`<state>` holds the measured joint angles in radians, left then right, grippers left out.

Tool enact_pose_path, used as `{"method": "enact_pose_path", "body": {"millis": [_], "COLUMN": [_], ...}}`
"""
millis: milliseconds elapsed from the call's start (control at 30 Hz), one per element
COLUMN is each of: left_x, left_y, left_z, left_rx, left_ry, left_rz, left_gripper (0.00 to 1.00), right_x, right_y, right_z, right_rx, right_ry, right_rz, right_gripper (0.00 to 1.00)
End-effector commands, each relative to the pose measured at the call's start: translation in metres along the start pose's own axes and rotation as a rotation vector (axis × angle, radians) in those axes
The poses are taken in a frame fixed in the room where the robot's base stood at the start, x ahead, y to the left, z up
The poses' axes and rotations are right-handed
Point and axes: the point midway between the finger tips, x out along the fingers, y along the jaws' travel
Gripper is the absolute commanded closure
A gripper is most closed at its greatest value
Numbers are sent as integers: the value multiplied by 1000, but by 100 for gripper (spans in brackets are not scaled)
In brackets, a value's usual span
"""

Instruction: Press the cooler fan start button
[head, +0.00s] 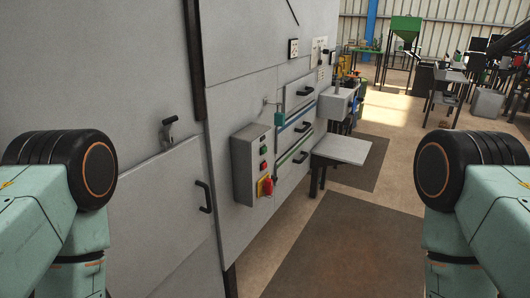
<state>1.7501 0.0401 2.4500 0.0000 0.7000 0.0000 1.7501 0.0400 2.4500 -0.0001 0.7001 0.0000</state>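A grey control box (251,165) is mounted on the side of the large grey machine (150,75). Any labels are too small to read, so I cannot tell which button starts the cooler fan. Only upper parts of my two arms show at the left and right edges. Neither gripper is in view.
A door with a black handle (204,196) is left of the box. A grey shelf (341,150) juts out from the machine to the right, beyond the box. Dark mats (335,245) lie on the open floor. Workbenches and a green hopper (405,27) stand far back.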

Motion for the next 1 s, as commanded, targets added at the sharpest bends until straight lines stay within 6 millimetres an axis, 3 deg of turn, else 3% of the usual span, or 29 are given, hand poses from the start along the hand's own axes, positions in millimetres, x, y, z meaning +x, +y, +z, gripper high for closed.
{"method": "enact_pose_path", "body": {"millis": [67, 700, 1000], "left_x": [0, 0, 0], "left_y": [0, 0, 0], "left_z": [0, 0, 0], "left_rx": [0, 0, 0], "left_ry": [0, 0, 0], "left_rz": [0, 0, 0], "left_gripper": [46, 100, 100], "right_x": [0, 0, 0], "right_y": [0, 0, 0], "right_z": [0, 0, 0], "right_rx": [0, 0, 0], "right_ry": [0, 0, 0], "right_rz": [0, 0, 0], "right_gripper": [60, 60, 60]}}
